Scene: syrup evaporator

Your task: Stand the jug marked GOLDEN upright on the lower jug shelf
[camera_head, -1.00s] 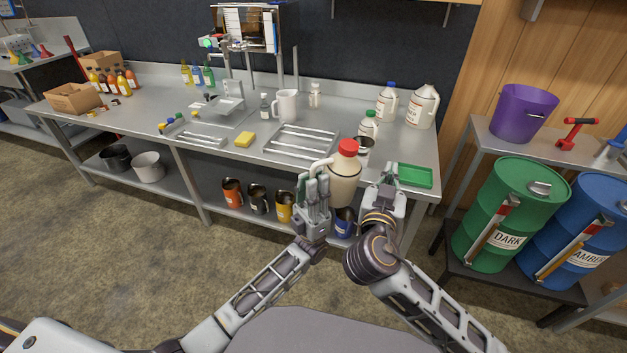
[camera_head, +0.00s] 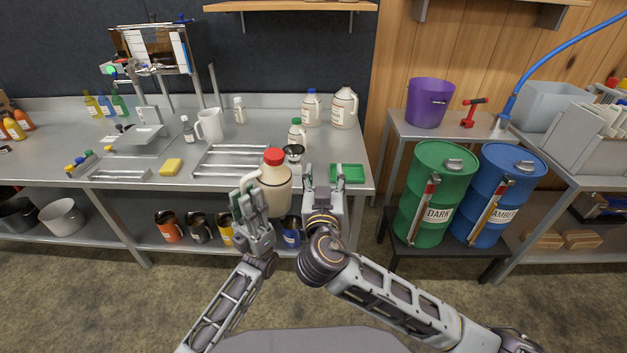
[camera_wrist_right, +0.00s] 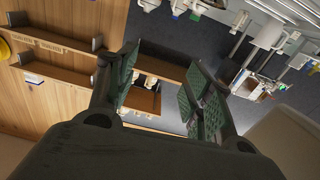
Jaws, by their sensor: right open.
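A cream jug with a red cap (camera_head: 275,188) is upright in front of the bench edge in the head view. My left gripper (camera_head: 247,200) is closed around its pale handle, on the jug's left side. No label shows on the side facing me, so I cannot read GOLDEN. My right gripper (camera_head: 322,188) is open and empty, just right of the jug; its spread fingers also show in the right wrist view (camera_wrist_right: 160,88). A wooden wall shelf (camera_head: 290,6) crosses the top of the head view. Wooden shelves (camera_wrist_right: 60,38) with jugs show in the right wrist view.
The steel bench (camera_head: 245,150) holds a rack (camera_head: 230,160), a white pitcher (camera_head: 210,124), white jugs (camera_head: 343,108) and a green tray (camera_head: 347,173). Right are a green drum (camera_head: 435,190), a blue drum (camera_head: 487,195) and a purple bucket (camera_head: 428,102).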

